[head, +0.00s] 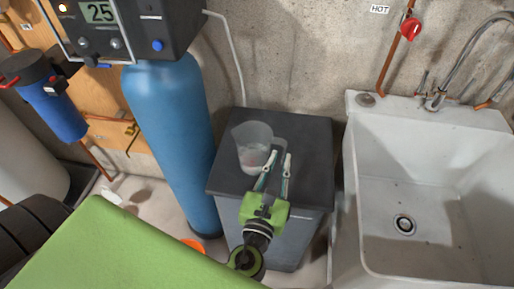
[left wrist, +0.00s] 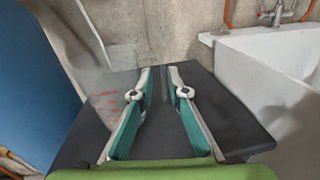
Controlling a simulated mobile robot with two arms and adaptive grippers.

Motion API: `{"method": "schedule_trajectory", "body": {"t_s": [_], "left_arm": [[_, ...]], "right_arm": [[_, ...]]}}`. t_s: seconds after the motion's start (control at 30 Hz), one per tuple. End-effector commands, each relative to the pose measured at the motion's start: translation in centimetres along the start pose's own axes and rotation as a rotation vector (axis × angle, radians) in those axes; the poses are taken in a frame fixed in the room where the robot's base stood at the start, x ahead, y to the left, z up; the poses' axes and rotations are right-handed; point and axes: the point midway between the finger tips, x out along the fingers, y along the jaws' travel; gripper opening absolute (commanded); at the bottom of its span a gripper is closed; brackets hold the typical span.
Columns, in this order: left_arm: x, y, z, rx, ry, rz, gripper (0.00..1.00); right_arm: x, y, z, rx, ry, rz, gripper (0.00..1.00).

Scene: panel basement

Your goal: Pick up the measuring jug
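The measuring jug (head: 252,146) is clear grey plastic with reddish marks and stands upright on the dark bin's lid. In the left wrist view the jug (left wrist: 97,62) fills the upper left, partly behind the left finger. My left gripper (head: 281,155) is low over the lid, just right of the jug's body, its fingers pointing toward the back wall. Its two teal-lined fingers (left wrist: 158,73) are apart with a gap between them. The jug's handle side reaches toward the fingertips; I cannot tell whether the handle lies between them or touches them. My right gripper is not in view.
The dark grey bin (head: 313,140) stands between a tall blue tank (head: 170,130) on the left and a white sink (head: 362,190) on the right. A concrete wall (head: 290,60) is close behind. The lid's right side is clear.

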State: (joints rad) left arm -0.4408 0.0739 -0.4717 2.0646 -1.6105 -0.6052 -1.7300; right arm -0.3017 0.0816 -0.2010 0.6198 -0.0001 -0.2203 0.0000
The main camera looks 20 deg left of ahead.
Motion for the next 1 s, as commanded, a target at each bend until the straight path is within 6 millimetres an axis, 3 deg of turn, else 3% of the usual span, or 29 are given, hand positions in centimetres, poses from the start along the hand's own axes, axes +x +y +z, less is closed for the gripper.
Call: {"method": "schedule_trajectory", "body": {"t_s": [0.43, 0.7, 0.8, 1.0], "left_arm": [[5.1, -0.4, -0.7, -0.001, -0.001, 0.0, 0.15], [5.5, -0.3, -0.8, -0.001, 0.001, -0.001, 0.15], [5.5, -0.3, -0.8, -0.001, 0.001, 0.0, 0.0], [5.5, -0.3, -0.7, 0.001, -0.002, 0.0, 0.0]], "right_arm": [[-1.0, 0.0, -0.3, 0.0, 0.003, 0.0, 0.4], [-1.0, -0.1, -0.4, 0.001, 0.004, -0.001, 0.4], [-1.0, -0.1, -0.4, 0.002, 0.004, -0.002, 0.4], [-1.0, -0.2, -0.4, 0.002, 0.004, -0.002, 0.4]]}}
